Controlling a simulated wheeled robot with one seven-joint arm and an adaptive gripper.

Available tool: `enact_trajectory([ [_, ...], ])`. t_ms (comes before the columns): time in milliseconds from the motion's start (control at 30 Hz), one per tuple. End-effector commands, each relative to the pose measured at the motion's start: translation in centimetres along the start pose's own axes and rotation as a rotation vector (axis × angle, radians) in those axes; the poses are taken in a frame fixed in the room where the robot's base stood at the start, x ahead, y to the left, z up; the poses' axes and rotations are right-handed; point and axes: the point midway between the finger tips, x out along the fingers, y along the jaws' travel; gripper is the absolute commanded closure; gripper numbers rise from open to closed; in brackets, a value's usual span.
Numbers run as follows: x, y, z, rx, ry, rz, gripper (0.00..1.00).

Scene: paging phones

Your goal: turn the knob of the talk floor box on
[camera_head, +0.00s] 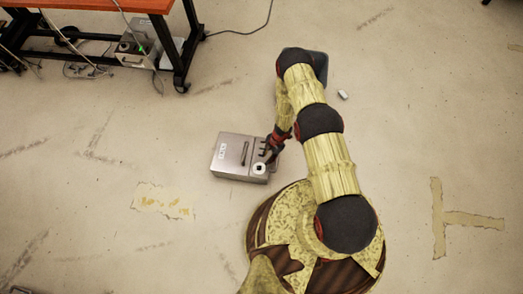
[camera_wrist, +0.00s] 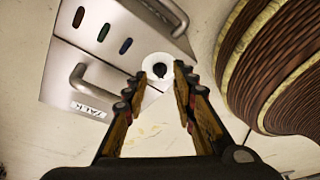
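The talk floor box (camera_head: 228,163) is a grey metal case on the floor, left of my arm in the head view. In the wrist view the box (camera_wrist: 120,65) shows a TALK label (camera_wrist: 87,109) beside a handle. Its knob (camera_wrist: 158,70) is dark on a round white dial near the box edge; the dial also shows in the head view (camera_head: 259,168). My gripper (camera_wrist: 161,74) is open, its two fingers apart. The knob appears between the fingertips in the wrist view; I cannot tell whether they touch it. The fingers partly cover the dial's sides.
A desk (camera_head: 100,5) with cables and another grey box (camera_head: 135,50) stands at the upper left. A small white object (camera_head: 343,94) lies right of my arm. The floor left of the box is clear.

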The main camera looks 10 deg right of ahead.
Motion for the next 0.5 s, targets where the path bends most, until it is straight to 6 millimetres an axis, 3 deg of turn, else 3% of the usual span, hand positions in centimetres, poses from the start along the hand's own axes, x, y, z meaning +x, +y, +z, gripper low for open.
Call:
enact_trajectory([
  [100,0.1,-0.2,-1.9,-0.063,0.069,-0.001,0.73],
  [233,0.7,0.0,-2.5,-0.076,0.092,0.005,0.73],
  [500,4.7,-0.1,-2.7,-0.075,0.089,0.004,0.73],
])
